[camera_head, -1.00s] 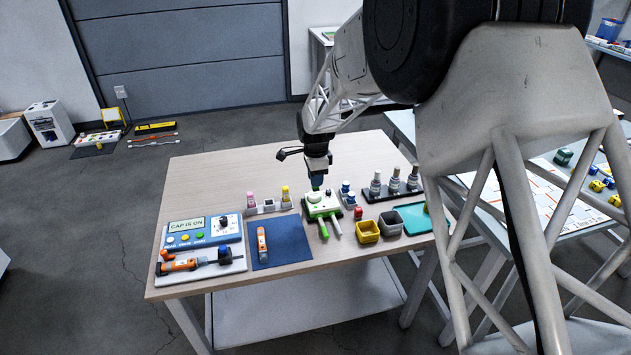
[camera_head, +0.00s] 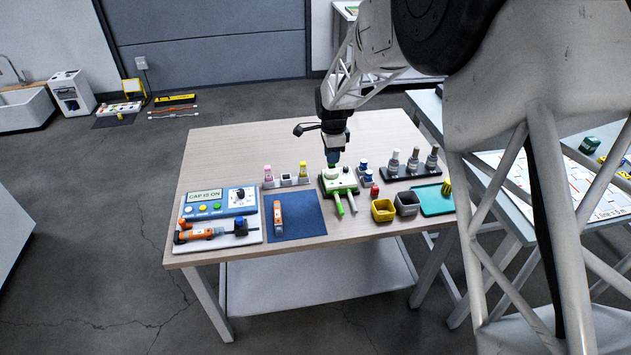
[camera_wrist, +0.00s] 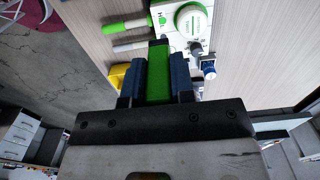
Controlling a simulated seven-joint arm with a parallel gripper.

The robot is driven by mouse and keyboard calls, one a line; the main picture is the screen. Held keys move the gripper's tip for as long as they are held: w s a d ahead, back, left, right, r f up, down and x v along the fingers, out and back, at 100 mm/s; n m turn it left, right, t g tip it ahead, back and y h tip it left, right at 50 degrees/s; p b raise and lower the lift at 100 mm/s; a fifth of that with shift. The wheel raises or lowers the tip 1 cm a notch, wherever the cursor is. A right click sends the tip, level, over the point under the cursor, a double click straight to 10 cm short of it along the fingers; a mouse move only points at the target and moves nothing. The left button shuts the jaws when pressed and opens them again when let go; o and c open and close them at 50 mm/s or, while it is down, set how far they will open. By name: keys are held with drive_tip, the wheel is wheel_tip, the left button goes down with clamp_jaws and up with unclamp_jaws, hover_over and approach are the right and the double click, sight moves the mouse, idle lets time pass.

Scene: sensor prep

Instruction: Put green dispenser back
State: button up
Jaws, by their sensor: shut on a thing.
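My gripper (camera_head: 333,160) is above the white-and-green device on the table, fingers pointing down. In the wrist view, its blue fingers (camera_wrist: 157,78) are shut on the green dispenser (camera_wrist: 158,86), a plain green block from this angle. In the head view the dispenser is mostly hidden by the fingers. A small light rack (camera_head: 286,182) stands left of the device. It holds a pink-topped dispenser (camera_head: 268,172) at left and a yellow-topped one (camera_head: 303,169) at right, with a dark opening between them.
The white-and-green device (camera_head: 338,184) has a knob and two handles. Blue-capped bottles (camera_head: 364,168) and a dark rack of grey bottles (camera_head: 410,170) stand right of it. Yellow (camera_head: 383,211) and grey bins (camera_head: 406,204) are in front. The table's back left (camera_head: 235,145) is clear.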

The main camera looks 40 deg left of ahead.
drive_tip(key=s+a+f, duration=0.1)
drive_tip(key=s+f, duration=0.2)
drive_tip(key=s, duration=0.4)
drive_tip(key=s+a+f, duration=0.2)
drive_tip(key=s+f, duration=0.1)
drive_tip(key=s, duration=0.4)
drive_tip(key=shift+f, duration=0.2)
drive_tip(key=shift+w+a, duration=0.15)
drive_tip(key=shift+a, duration=0.05)
drive_tip(key=w+a, duration=0.3)
drive_tip(key=a, duration=0.1)
drive_tip(key=w+a+f, duration=0.1)
drive_tip(key=w+a, duration=0.2)
drive_tip(key=a, duration=0.1)
drive_tip(key=w+a, duration=0.3)
drive_tip(key=a, duration=0.1)
drive_tip(key=shift+w+a+f, duration=0.15)
drive_tip(key=shift+w+f, duration=0.1)
drive_tip(key=shift+w, duration=0.15)
drive_tip(key=shift+f, duration=0.15)
drive_tip(key=shift+f, duration=1.6)
drive_tip(key=shift+f, duration=0.15)
drive_tip(key=o, duration=0.8)
drive_tip(key=shift+c, duration=0.2)
